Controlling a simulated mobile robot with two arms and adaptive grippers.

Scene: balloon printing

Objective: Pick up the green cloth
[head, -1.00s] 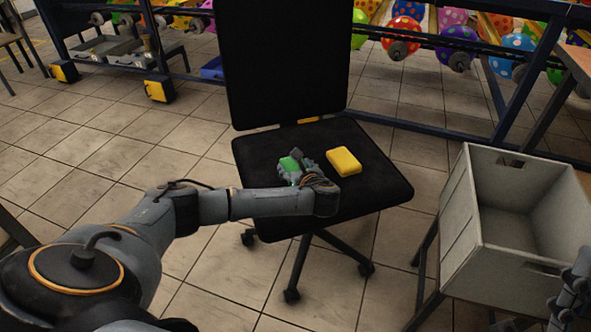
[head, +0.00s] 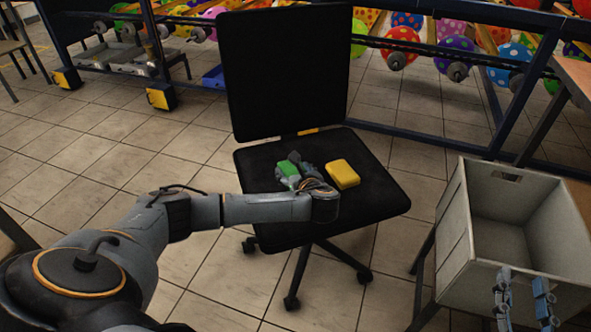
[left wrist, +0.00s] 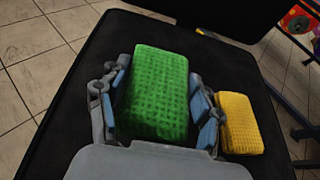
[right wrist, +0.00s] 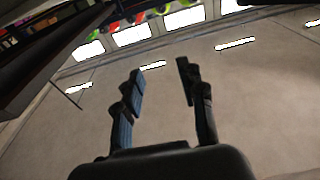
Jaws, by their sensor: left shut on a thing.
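The green cloth (head: 288,170) is a folded, textured block at the black chair's seat. In the left wrist view the green cloth (left wrist: 158,92) lies between the two fingers of my left gripper (left wrist: 160,112), which is shut on it. My left gripper (head: 297,172) also shows in the head view, low over the seat; I cannot tell whether the cloth touches the seat. My right gripper (head: 522,296) is in front of the grey box, and in the right wrist view (right wrist: 160,85) its fingers are apart with nothing between them.
A yellow cloth (head: 343,174) lies on the seat of the black office chair (head: 375,205), right of my left gripper. An empty grey box (head: 455,225) stands at the right. A rack with colourful balloons (head: 403,38) runs along the back.

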